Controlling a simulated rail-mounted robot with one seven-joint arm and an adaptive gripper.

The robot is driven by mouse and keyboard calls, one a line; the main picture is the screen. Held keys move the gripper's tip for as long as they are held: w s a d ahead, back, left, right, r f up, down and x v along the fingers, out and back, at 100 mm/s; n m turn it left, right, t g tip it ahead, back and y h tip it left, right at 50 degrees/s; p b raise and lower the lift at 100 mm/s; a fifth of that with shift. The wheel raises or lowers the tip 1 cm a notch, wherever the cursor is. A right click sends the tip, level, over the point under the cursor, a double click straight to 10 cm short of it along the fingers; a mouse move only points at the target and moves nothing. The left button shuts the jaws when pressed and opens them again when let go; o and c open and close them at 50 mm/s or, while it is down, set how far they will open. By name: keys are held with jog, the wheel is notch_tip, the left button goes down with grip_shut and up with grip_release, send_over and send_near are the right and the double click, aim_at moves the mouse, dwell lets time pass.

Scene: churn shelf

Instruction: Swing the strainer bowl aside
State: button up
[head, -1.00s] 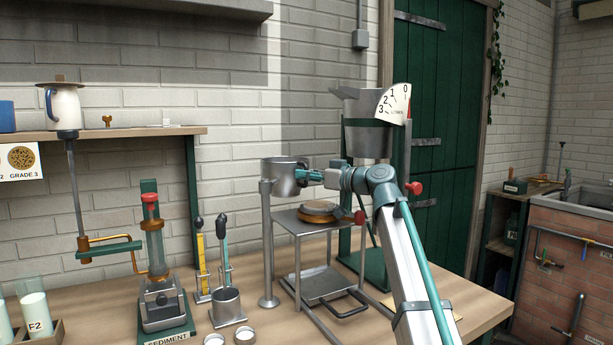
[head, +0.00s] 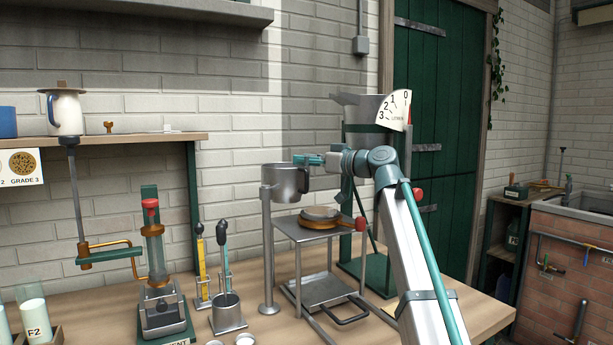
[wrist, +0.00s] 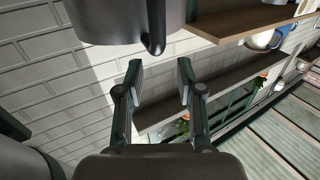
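The strainer bowl (head: 283,182) is a grey metal cup with a handle on its right side, carried on a thin upright post (head: 267,255) at the bench's middle. My gripper (head: 296,159) is at the bowl's rim level, above its handle. In the wrist view the bowl's underside and wall (wrist: 110,22) fill the top edge, with its dark curved handle (wrist: 156,28) hanging just ahead of the fingers. The gripper (wrist: 158,72) shows there with its two fingers apart and nothing between them.
A metal stand (head: 320,290) with a wooden disc and a small dish on top stands beside the bowl. A tall hopper with a dial (head: 396,110) is behind my arm. A sediment device (head: 157,260) and a small metal cup (head: 228,312) stand to the left.

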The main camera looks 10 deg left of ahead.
jog(key=shift+r, duration=2.2)
jog(key=shift+c, duration=0.3)
